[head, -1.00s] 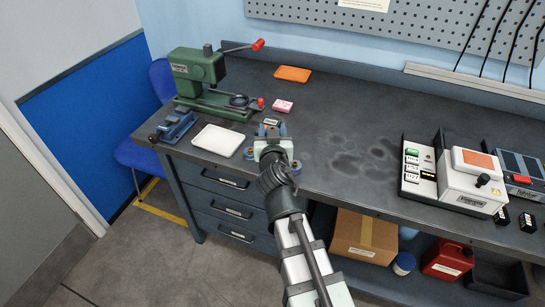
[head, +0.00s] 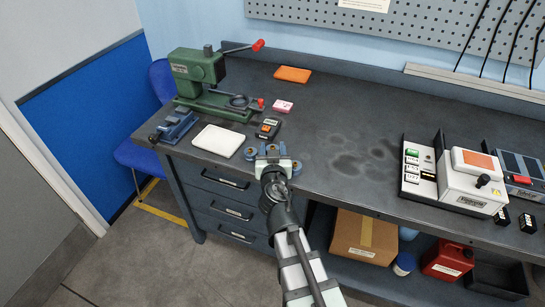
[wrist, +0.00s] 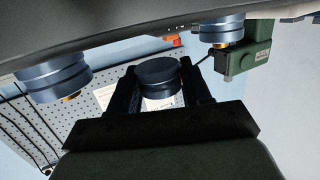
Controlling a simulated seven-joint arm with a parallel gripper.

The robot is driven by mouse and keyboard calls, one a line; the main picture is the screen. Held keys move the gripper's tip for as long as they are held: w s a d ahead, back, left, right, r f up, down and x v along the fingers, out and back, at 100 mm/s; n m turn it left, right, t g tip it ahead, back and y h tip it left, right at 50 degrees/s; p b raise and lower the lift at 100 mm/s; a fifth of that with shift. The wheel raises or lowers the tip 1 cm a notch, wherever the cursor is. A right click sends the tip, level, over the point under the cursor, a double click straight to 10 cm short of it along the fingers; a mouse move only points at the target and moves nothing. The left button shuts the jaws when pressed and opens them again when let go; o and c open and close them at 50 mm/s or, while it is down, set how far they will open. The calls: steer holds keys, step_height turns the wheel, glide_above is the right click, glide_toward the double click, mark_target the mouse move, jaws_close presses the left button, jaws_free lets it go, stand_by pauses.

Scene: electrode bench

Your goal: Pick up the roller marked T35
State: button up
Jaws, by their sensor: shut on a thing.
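My gripper (head: 273,152) is at the bench's front edge in the head view, among small blue-grey rollers. In the wrist view my gripper (wrist: 158,88) is shut on a dark round roller (wrist: 158,72), which sits between its two fingers. The held roller's face is in shadow and no marking can be read on it. Another blue-grey roller (head: 250,153) is just left of the gripper, and one more roller (head: 296,167) is just right. In the wrist view two other rollers show, one at the left (wrist: 52,78) and one at the upper right (wrist: 222,30).
A dark block with an orange part (head: 268,129) lies just behind the gripper. A white tray (head: 218,140), a blue vise (head: 175,127) and a green press (head: 198,75) are to the left. A white device (head: 468,185) stands right. The bench middle (head: 350,130) is clear.

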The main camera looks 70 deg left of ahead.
steer(key=shift+f, duration=1.5)
steer(key=shift+f, duration=0.2)
steer(key=o, duration=1.1)
steer(key=v, duration=0.7)
steer(key=shift+c, duration=0.5)
steer(key=shift+s+d, duration=0.15)
steer(key=shift+d, duration=0.05)
steer(key=shift+c, duration=1.3)
